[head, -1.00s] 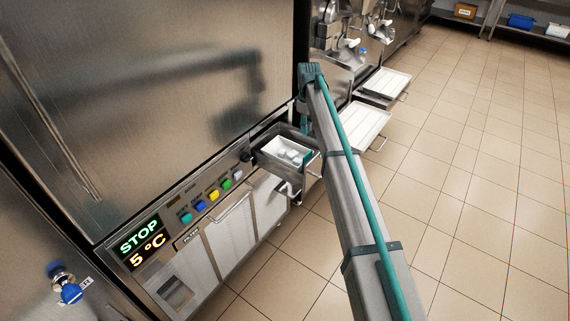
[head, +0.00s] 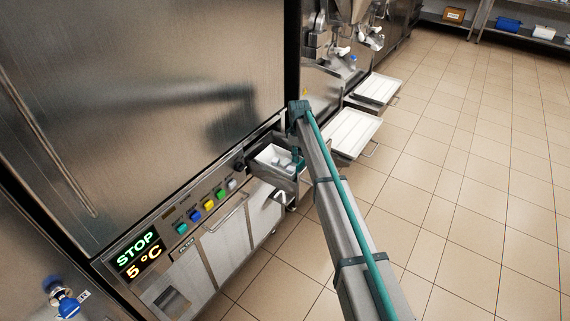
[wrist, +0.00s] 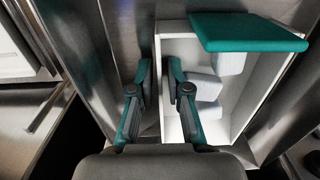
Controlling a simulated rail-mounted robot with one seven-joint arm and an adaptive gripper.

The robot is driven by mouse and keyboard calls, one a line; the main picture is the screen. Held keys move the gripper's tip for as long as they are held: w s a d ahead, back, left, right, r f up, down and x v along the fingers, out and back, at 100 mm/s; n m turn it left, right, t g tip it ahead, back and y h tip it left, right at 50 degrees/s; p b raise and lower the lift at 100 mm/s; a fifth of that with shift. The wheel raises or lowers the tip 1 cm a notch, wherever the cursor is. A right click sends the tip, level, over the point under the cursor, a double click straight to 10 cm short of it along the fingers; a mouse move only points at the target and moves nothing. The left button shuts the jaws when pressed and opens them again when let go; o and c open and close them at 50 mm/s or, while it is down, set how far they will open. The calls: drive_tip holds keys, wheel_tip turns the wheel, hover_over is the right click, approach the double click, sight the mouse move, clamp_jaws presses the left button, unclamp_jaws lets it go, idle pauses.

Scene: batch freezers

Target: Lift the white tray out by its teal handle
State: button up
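The white tray (wrist: 222,128) sits in an open metal drawer (head: 289,180) and holds several pale blocks (wrist: 206,88). In the head view the white tray (head: 266,154) is partly covered by my arm. The teal handle (wrist: 247,31) is a flat slab over the tray's far right part in the wrist view. My gripper (wrist: 160,68) points down at the tray's left wall, one finger outside and one inside it. The fingers are apart and off the handle. Contact with the wall is unclear. The gripper is small in the head view (head: 297,161).
A metal cabinet with a control panel (head: 187,217) stands left of the drawer. White trays (head: 352,131) (head: 377,88) stick out from machines farther along. The tiled floor (head: 470,170) at right is clear. The drawer's metal walls are close around the tray.

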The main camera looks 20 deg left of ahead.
drive_tip(key=shift+f, duration=0.15)
drive_tip(key=shift+c, duration=0.4)
clamp_jaws()
